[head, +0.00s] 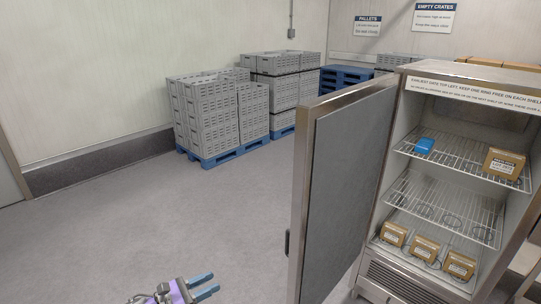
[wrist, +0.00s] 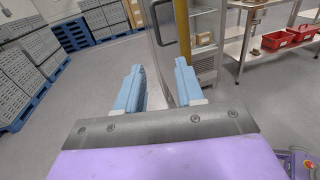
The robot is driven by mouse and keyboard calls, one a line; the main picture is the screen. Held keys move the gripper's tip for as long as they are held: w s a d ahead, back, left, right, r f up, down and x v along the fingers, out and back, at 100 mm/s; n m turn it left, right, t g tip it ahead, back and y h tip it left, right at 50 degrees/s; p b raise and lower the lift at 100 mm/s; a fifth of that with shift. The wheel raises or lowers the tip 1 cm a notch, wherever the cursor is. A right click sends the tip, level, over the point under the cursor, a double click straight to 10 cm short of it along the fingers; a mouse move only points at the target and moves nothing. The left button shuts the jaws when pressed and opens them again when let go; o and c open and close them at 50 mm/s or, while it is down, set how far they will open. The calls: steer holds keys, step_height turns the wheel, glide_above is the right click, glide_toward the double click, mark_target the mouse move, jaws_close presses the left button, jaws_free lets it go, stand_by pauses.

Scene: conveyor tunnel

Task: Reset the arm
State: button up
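My gripper (head: 201,287) shows at the bottom of the head view, low over the grey floor and left of the open fridge door (head: 340,190). In the wrist view its two blue fingers (wrist: 158,88) stand apart with nothing between them. The gripper is open and empty. It is clear of the door in the head view.
Stacked grey crates (head: 205,110) stand on blue pallets behind. A metal table with red bins (wrist: 274,40) shows in the wrist view. The left floor is free.

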steer(key=w+d+r+m+g, duration=0.1)
steer(key=d+r+m+g, duration=0.3)
steer(key=d, duration=0.5)
steer(key=w+d+r+m+g, duration=0.1)
steer(key=d+r+m+g, duration=0.15)
steer(key=d+r, duration=0.55)
steer(key=s+d+r+m+g+y, duration=0.1)
steer(key=s+d+r+m+g, duration=0.2)
steer(key=d, duration=0.4)
steer(key=s+d+r+m+g+y, duration=0.1)
steer(key=s+d+m+g, duration=0.2)
steer(key=d, duration=0.4)
steer(key=s+d+m+g+y, duration=0.1)
steer(key=s+d+m+y, duration=0.25)
steer(key=s, duration=0.45)
steer(key=s+d+m+y, duration=0.2)
steer(key=s+d, duration=0.2)
steer(key=s, duration=0.4)
steer(key=s+a+f+m+t+y, duration=0.1)
steer(key=s+a+m+y, duration=0.2)
steer(key=s, duration=0.4)
steer(key=s+a+f+m+y, duration=0.1)
steer(key=s+a+m+y, duration=0.2)
steer(key=s, duration=0.5)
steer(key=shift+s+a+m+t+y+b, duration=0.3)
steer(key=shift+a+t+y+b, duration=0.1)
steer(key=shift+y, duration=0.35)
steer(key=shift+d, duration=0.1)
